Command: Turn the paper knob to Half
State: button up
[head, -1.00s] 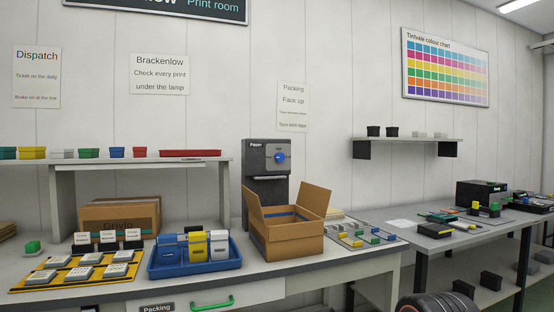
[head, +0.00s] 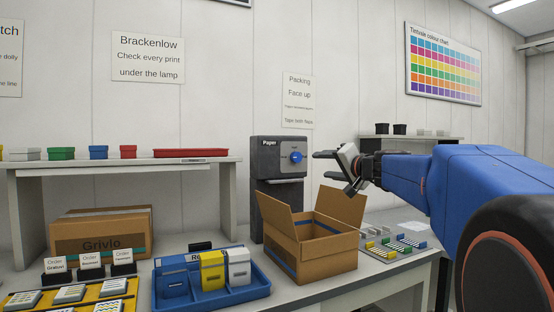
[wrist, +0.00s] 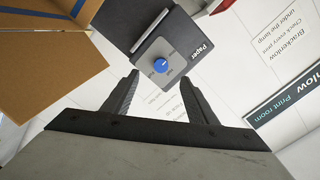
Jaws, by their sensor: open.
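The paper knob (head: 295,157) is a round blue dial on a light grey plate on the front of the dark grey paper unit (head: 264,150). In the wrist view the knob (wrist: 160,65) shows ahead of my fingers, with a small pale pointer mark. My gripper (head: 324,168) is open and empty, just to the right of the knob in the head view. In the wrist view its two dark fingers (wrist: 160,95) are spread wide, and the knob lies beyond their tips, apart from them.
An open cardboard box (head: 325,250) stands below and in front of the paper unit. A shelf (head: 100,169) with coloured boxes runs along the wall. The air before the knob is clear.

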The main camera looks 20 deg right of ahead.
aim_at(298, 157)
jog(key=shift+m+h, duration=0.3)
jog(key=w, duration=0.6)
jog(key=w+r, duration=0.1)
jog(key=w, duration=1.1)
jog(key=shift+w+d+r, duration=0.2)
jog(key=shift+w+d, duration=0.1)
jog(key=shift+d, duration=0.05)
jog(key=c, duration=1.1)
